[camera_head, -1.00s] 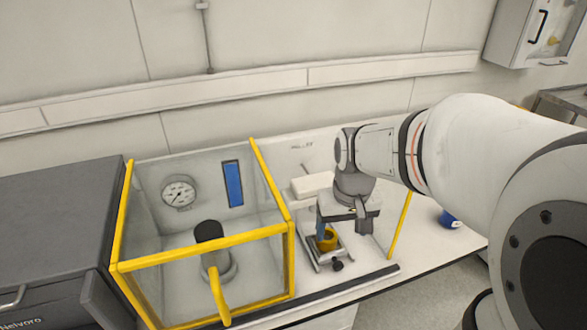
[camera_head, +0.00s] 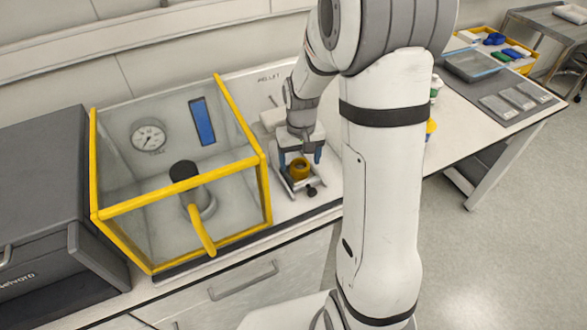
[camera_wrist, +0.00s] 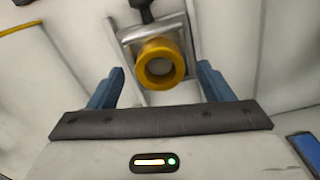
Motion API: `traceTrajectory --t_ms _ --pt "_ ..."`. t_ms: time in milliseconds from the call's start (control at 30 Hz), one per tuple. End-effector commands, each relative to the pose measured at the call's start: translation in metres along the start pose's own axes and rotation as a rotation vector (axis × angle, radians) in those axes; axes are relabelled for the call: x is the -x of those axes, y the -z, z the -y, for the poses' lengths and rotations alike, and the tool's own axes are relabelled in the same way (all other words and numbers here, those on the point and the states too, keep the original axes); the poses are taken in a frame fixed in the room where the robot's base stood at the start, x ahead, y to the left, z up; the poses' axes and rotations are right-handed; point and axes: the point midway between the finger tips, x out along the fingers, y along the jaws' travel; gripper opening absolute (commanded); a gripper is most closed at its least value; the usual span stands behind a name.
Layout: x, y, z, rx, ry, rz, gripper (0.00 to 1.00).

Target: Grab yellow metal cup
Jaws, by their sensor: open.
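The yellow metal cup (camera_head: 299,169) stands upright on a small metal stand (camera_head: 303,184) on the bench, right of the yellow-framed clear box. In the wrist view the cup (camera_wrist: 160,65) shows its round open mouth, ahead of and between my two blue fingers. My gripper (camera_head: 299,158) is open above and around the cup's position in the head view. In the wrist view my gripper (camera_wrist: 160,88) has wide gaps on both sides of the cup, with no finger seen touching it.
The clear box with yellow frame (camera_head: 258,160) stands close on the left, with a gauge (camera_head: 149,136) and a dark-topped cylinder (camera_head: 184,171) in view. A dark knob (camera_head: 311,191) sits at the stand's front. Trays (camera_head: 478,64) lie on the far right bench.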

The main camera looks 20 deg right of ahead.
Motion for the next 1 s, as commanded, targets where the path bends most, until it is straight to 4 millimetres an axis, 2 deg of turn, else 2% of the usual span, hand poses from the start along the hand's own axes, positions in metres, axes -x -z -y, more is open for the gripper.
traceTrajectory --t_ms 133,367,1000 --pt "-0.0109 0.0 0.0 0.0 0.0 -0.001 0.74" --pt "-0.0114 0.0 -0.0003 -0.001 0.0 -0.002 0.72" --pt "-0.0108 0.0 -0.0008 -0.002 0.0 -0.002 0.21"
